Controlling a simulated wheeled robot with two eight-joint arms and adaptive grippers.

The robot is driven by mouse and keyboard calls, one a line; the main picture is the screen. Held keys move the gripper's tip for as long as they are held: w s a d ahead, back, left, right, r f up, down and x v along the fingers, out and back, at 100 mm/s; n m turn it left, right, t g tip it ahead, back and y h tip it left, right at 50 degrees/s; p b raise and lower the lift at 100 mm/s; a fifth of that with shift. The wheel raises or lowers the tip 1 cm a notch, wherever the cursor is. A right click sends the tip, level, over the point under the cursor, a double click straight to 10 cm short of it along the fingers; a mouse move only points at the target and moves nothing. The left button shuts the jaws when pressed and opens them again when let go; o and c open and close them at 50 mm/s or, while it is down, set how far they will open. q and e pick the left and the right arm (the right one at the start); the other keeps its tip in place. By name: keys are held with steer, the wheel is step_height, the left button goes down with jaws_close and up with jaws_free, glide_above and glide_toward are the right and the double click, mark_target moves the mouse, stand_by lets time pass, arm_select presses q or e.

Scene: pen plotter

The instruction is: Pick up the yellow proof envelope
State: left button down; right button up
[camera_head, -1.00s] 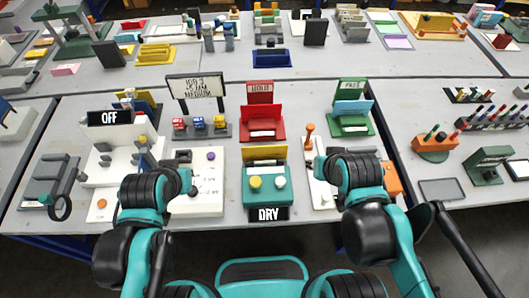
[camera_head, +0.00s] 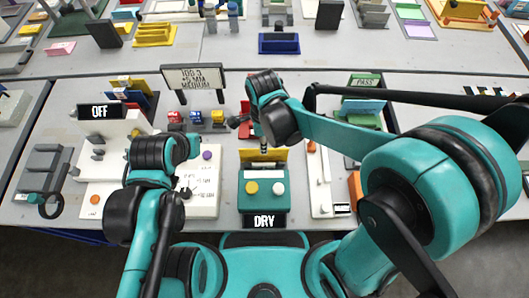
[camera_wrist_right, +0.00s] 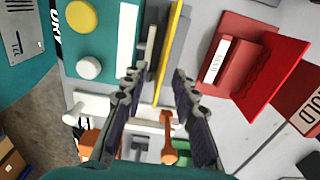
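The yellow proof envelope (camera_head: 249,156) stands upright at the back of the teal DRY station (camera_head: 263,187) in the head view. In the right wrist view the envelope (camera_wrist_right: 174,55) appears edge-on as a thin yellow strip. My right gripper (camera_wrist_right: 158,70) is open, with its fingers on either side of the strip's line. I cannot tell whether either finger touches it. In the head view the right wrist hangs over the back of the station and hides part of the envelope. My left gripper (camera_head: 186,192) is low over the white plotter; its finger opening is unclear.
The red HOLD holder (camera_wrist_right: 240,65) stands close beside the right gripper. The green PASS holder (camera_head: 363,108) is partly behind my right arm. The white plotter (camera_head: 205,205) lies left of the station.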

steer(key=f+b, duration=0.1)
steer(key=f, duration=0.3)
steer(key=f+b, duration=0.1)
steer(key=f, duration=0.1)
steer(key=shift+w+b, duration=0.3)
steer(key=shift+w, duration=0.05)
jaws_close()
